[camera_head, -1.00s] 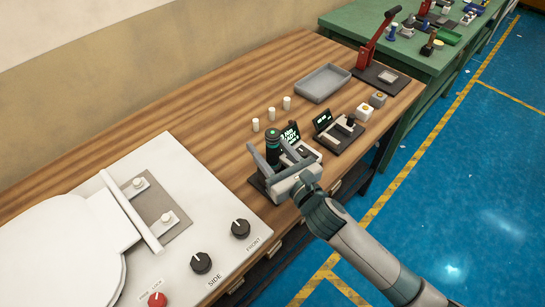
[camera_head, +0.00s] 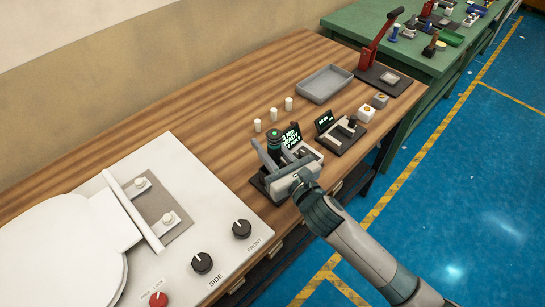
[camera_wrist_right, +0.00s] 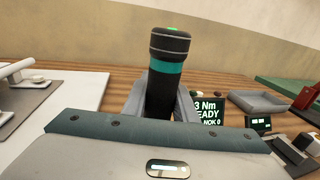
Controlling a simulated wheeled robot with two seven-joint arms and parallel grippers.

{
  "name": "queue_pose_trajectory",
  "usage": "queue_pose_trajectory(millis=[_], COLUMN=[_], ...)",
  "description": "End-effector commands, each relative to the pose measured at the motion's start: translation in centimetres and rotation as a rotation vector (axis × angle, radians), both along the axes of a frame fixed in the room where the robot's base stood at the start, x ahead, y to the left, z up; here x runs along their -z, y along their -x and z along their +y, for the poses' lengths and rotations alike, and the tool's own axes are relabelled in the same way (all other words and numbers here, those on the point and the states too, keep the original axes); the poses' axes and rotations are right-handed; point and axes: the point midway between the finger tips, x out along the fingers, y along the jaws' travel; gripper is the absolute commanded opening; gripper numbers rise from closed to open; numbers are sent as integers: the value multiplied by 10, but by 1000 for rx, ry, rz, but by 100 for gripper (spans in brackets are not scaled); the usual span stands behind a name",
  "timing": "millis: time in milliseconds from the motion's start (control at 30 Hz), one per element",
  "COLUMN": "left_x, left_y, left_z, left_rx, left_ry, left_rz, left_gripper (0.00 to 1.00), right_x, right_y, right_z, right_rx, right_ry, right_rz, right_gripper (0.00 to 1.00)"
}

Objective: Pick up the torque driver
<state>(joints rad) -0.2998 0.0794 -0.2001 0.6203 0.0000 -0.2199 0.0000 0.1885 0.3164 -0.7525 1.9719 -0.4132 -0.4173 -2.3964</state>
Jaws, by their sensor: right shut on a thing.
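The torque driver (camera_head: 274,143) is black with a teal band and a green light on top. It stands upright at the front of the wooden table, beside a small display. My right gripper (camera_head: 270,157) is around it, shut on its body. In the right wrist view the driver (camera_wrist_right: 165,75) rises between the two grey fingers of the right gripper (camera_wrist_right: 160,105); its lower end is hidden behind the gripper body. The display (camera_wrist_right: 208,114) reads "3 Nm READY". My left gripper is not in view.
A white toilet fixture plate (camera_head: 190,240) with knobs lies to the left. A second small display stand (camera_head: 340,132), small boxes (camera_head: 366,112), white cylinders (camera_head: 273,114) and a grey tray (camera_head: 324,84) stand to the right and behind. The table's back left is clear.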

Motion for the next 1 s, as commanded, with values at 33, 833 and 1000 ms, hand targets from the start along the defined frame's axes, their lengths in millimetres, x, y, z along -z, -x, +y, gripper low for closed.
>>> queue_pose_trajectory(millis=[33, 833, 1000], left_x=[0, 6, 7], left_y=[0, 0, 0], left_z=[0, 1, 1], left_rx=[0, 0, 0], left_ry=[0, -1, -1], left_rz=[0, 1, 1], left_gripper=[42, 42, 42], right_x=[-1, -88, -99], right_y=[0, -1, 0], right_z=[0, 0, 0], right_rx=[0, -2, -1], right_ry=[-2, -2, -2], right_rz=[-3, -6, -5], right_gripper=[0, 0, 0])
